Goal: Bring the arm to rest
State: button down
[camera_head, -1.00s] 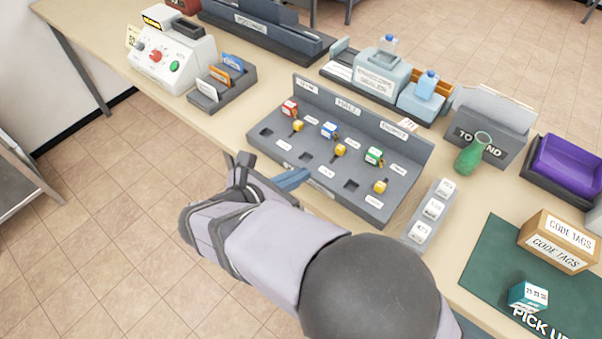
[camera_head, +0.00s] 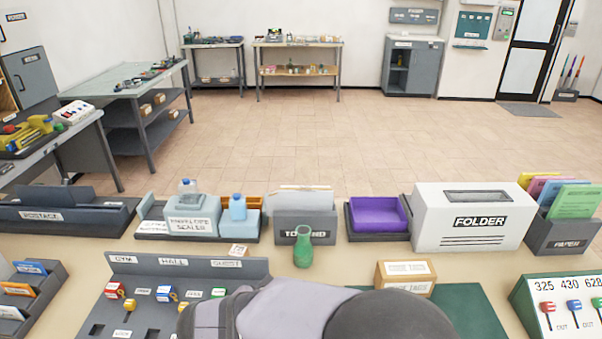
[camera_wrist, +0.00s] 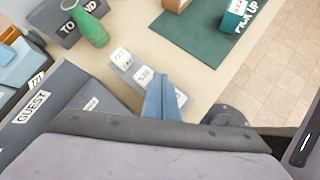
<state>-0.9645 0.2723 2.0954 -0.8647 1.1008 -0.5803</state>
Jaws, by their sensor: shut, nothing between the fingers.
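My gripper (camera_wrist: 161,95) shows in the wrist view as blue-grey fingers, shut and empty. It hangs over the front part of the table, in front of a small grey rack with white labels (camera_wrist: 132,66). In the head view my arm covers the bottom middle and the gripper itself is hidden or out of frame. The key board (camera_head: 190,268) with GYM, HALL and GUEST labels is left of my arm. Its GUEST end (camera_wrist: 35,105) shows at the left of the wrist view.
A green vase (camera_head: 303,248) stands before the TO SEND box. A purple tray (camera_head: 378,214), a FOLDER machine (camera_head: 472,218) and a CODE TAGS box (camera_head: 404,277) are to the right. The green PICK UP mat (camera_wrist: 190,45) lies beyond the small rack. The tiled floor behind is clear.

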jog(key=s+d+m+g, duration=0.1)
jog(key=d+m, duration=0.2)
jog(key=s+d+f+m+g+p, duration=0.1)
jog(key=d+m+g, duration=0.1)
jog(key=d, duration=0.2)
jog(key=s+d+m+g, duration=0.1)
jog(key=s+d+m, duration=0.1)
jog(key=d+m, duration=0.1)
jog(key=shift+d+f+m+y, duration=0.3)
jog(key=shift+d+f, duration=0.1)
jog(key=s+d+f+m+g+y+p, duration=0.1)
jog(key=s+d+m+y, duration=0.4)
jog(key=m, duration=1)
jog(key=shift+s+d+g+p, duration=0.5)
jog(key=shift+s+d+g, duration=0.15)
jog(key=shift+s, duration=0.15)
dwell(0.6)
